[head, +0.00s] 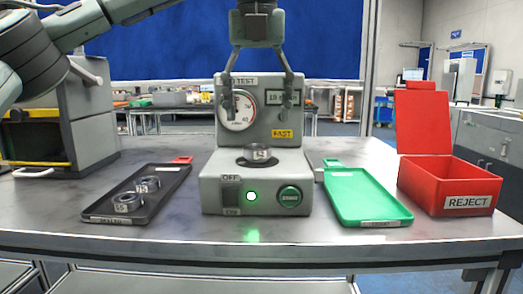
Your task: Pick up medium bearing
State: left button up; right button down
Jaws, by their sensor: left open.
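A dark ring-shaped bearing (261,156) lies on the platform of the grey test machine (254,193). Two more bearings, a rear one (148,184) and a front one (127,202), lie in the black tray (160,175) to the left. Their small white labels are too small to read surely, so I cannot tell which is the medium one. My left gripper (259,108) points down in front of the machine's upright panel, above the bearing on the platform. Its fingers are spread wide and empty. My right gripper is not in view.
A green tray (362,193), empty, lies right of the machine. An open red REJECT box (445,186) with a raised lid stands at the far right. A grey cabinet (62,120) stands at the left. The machine shows a green light and the word PAST or FAST.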

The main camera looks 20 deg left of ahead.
aim_at(257, 151)
pick_arm(q)
notch_tip(257, 151, down, 5)
jog(key=shift+a+r, duration=0.1)
jog(key=shift+a, duration=0.05)
jog(key=shift+w+f, duration=0.1)
jog(key=shift+f, duration=0.4)
jog(key=shift+w, duration=0.1)
jog(key=c, duration=1.3)
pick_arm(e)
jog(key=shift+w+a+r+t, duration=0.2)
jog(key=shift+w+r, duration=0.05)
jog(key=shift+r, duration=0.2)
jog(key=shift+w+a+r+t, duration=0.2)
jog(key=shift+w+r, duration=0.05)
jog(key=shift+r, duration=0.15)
